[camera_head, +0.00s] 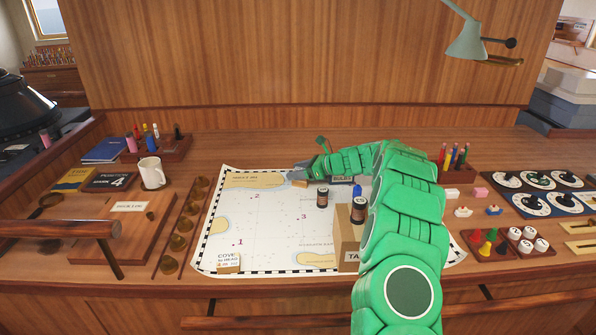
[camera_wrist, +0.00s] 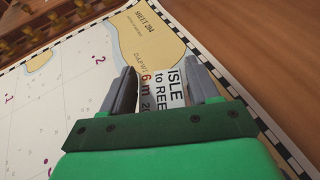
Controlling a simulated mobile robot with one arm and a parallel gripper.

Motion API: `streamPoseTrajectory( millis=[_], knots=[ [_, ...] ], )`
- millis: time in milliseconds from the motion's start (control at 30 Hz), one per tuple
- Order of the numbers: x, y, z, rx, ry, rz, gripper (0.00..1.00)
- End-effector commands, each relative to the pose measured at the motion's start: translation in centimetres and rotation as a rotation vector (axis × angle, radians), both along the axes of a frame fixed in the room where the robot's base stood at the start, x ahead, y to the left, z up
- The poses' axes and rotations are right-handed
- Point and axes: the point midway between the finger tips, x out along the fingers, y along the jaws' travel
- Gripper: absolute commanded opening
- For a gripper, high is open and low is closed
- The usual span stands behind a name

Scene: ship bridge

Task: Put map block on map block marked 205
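A chart (camera_head: 265,220) lies on the desk with purple numbers 1, 2 and 3. My gripper (camera_head: 297,177) is low at the chart's far edge, its fingers on either side of a small wooden map block (camera_head: 300,184). In the wrist view, this map block (camera_wrist: 172,88) has a white label reading "ISLE to REEF 6 m 20", the rest hidden by a finger. My gripper (camera_wrist: 160,85) appears closed against its sides. Another map block (camera_head: 229,263), labelled "COVE to HEAD", sits at the chart's near left corner. I cannot read 205 anywhere; "SHEET 204" (camera_wrist: 146,20) is printed on the chart.
Two dark jars (camera_head: 322,197) (camera_head: 358,210) stand on the chart. A wooden box (camera_head: 346,240) stands beside my arm, partly hidden. A rack of brass knobs (camera_head: 181,225) and a white mug (camera_head: 151,173) are at left. The chart's left and middle are mostly clear.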

Motion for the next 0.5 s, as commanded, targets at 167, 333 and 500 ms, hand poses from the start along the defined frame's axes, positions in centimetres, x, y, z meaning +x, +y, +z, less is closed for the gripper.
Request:
streamPoseTrajectory(
  millis=[167,333,500],
  knots=[
    [-0.01,-0.02,0.01,0.000,0.000,0.000,0.76],
    [0.00,-0.02,0.02,0.000,0.000,0.000,0.76],
    [-0.16,-0.48,0.51,0.000,0.001,-0.001,0.76]
  ],
)
